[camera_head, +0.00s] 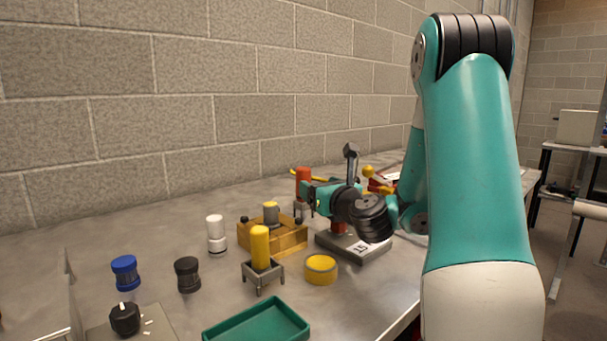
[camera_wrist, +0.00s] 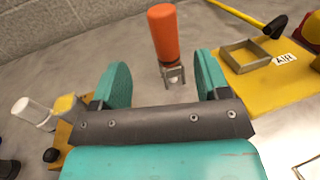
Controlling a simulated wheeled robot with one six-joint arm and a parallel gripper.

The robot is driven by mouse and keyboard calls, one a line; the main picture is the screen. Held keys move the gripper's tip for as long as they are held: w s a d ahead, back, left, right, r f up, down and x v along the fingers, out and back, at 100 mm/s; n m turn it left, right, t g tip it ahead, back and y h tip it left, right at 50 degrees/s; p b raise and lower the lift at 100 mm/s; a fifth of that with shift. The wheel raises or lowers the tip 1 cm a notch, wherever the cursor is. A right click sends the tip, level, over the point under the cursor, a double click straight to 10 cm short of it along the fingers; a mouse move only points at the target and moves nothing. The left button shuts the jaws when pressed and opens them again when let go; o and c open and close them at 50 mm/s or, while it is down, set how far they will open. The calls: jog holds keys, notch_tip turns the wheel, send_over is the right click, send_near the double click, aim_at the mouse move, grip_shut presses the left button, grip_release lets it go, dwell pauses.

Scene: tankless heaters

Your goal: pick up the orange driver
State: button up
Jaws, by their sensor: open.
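The orange driver (camera_wrist: 163,35) stands upright in a small metal holder (camera_wrist: 175,74) in the wrist view, just beyond my fingertips and between them in the picture. In the head view the orange driver (camera_head: 303,174) shows as a red-orange top behind my wrist, its lower part partly hidden. My gripper (camera_wrist: 160,78) is open and empty, with one teal finger on each side of the picture of the driver. I see no contact between the fingers and the driver. In the head view my gripper (camera_head: 310,195) is small and partly hidden by the wrist.
The wall is close behind.

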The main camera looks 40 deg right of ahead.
aim_at(306, 178)
jog(key=p+x, duration=0.5)
jog(key=x, duration=0.1)
jog(key=shift+w+d+p, duration=0.1)
jog(key=shift+d+p, duration=0.05)
jog(key=shift+p, duration=0.15)
jog(key=p+x, duration=0.4)
jog(key=x, duration=0.1)
jog(key=shift+d+r, duration=0.1)
jog(key=c, duration=1)
